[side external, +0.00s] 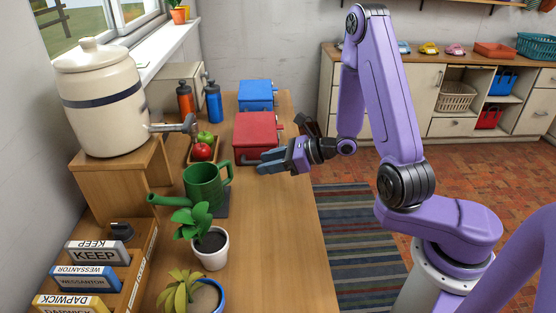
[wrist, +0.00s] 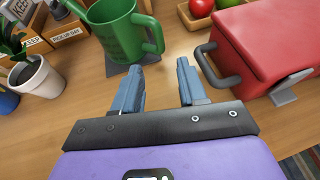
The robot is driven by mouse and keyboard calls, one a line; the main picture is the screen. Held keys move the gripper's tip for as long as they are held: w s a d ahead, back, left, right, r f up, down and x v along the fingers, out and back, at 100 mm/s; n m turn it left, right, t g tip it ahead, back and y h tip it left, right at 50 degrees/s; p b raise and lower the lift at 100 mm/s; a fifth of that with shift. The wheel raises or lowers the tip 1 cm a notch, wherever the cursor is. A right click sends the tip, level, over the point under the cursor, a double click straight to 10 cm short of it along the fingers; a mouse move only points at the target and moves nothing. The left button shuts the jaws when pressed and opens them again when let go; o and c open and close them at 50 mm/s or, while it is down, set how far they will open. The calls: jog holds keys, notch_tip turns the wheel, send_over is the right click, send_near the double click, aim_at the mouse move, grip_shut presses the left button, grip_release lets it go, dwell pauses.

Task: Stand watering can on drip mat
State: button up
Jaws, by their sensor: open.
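The green watering can (side external: 205,188) stands upright on the wooden counter, its spout toward the left in the side view. It also shows in the wrist view (wrist: 118,32), where its handle is on the right side. A dark drip mat (side external: 223,207) shows at the can's base, and its edge also shows in the wrist view (wrist: 117,69). The can appears to stand on the mat, but its base hides much of the mat. My gripper (side external: 266,162) is open and empty, to the right of the can and apart from it; its fingers (wrist: 158,70) have bare counter between them.
A red toolbox (side external: 256,135) with a handle is close beside my gripper, with a blue box (side external: 256,94) behind it. A potted plant (side external: 211,250) stands in front of the can. A crate with apples (side external: 202,151) is behind it. The counter's right front is clear.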

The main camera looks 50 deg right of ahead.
jog(key=shift+v, duration=1.35)
jog(key=s+a+r+n+g+y, duration=0.4)
jog(key=s+a+n+g, duration=0.75)
jog(key=n, duration=0.55)
jog(key=s+d+r+n+h, duration=0.1)
jog(key=s+d+n+h, duration=0.3)
jog(key=s+n, duration=0.3)
jog(key=s+d+r+n+h, duration=0.1)
jog(key=s+d+n+h, duration=0.3)
jog(key=n, duration=1.3)
jog(key=s+h, duration=0.2)
jog(key=s, duration=0.2)
jog(key=shift+s+r+n+h, duration=0.3)
jog(key=shift+h, duration=0.1)
